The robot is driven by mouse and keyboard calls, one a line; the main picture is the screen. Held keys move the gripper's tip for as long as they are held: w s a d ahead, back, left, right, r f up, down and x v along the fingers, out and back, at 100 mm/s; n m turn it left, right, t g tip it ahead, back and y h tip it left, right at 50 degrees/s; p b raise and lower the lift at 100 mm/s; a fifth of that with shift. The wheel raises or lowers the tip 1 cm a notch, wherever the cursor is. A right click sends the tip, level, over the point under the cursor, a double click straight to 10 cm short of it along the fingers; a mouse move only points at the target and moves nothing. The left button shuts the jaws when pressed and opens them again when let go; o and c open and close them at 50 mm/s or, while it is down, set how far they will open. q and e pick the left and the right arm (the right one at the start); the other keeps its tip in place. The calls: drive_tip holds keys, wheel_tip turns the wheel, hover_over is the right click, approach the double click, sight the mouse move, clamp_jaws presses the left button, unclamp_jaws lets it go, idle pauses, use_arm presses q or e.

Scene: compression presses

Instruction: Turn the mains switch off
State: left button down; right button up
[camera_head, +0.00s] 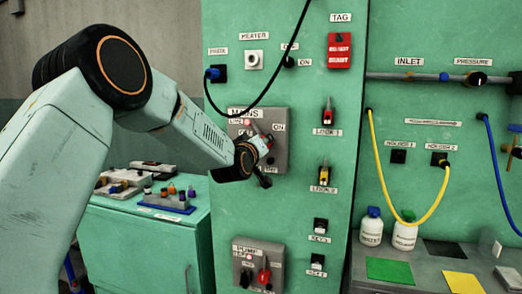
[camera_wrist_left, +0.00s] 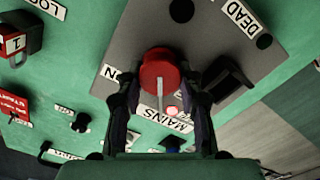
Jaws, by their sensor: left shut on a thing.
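The grey mains switch panel (camera_head: 282,148) is on the green cabinet front in the head view, with MAINS and ON labels. My left gripper (camera_head: 263,150) is at this panel and largely hides its switch. In the left wrist view, the red round mains knob (camera_wrist_left: 160,68) sits between the two fingers of my left gripper (camera_wrist_left: 160,82), which are shut on it. A pale line on the knob runs down the picture towards the MAINS label (camera_wrist_left: 168,118); the ON label (camera_wrist_left: 110,73) is to the left. My right gripper is not in view.
A black bracket-like part (camera_wrist_left: 230,85) stands beside the knob. A black cable (camera_head: 283,75) hangs above the panel. A red tag (camera_head: 339,50) and lockout padlocks (camera_head: 325,115) are to the right. The pump switch panel (camera_head: 258,265) is below. A bench (camera_head: 150,245) stands left.

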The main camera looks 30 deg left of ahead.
use_arm(q)
drive_tip(key=n+b, duration=0.3)
drive_tip(key=n, duration=0.2)
drive_tip(key=shift+a+f+n+b, duration=0.1)
drive_tip(key=shift+f+n+b, duration=0.05)
drive_tip(key=shift+n+b, duration=0.25)
drive_tip(key=n+b, duration=0.2)
drive_tip(key=n, duration=0.1)
drive_tip(key=shift+n+b, duration=0.8)
drive_tip(key=shift+n, duration=0.3)
drive_tip(key=c, duration=0.9)
unclamp_jaws()
drive_tip(key=shift+o, duration=0.2)
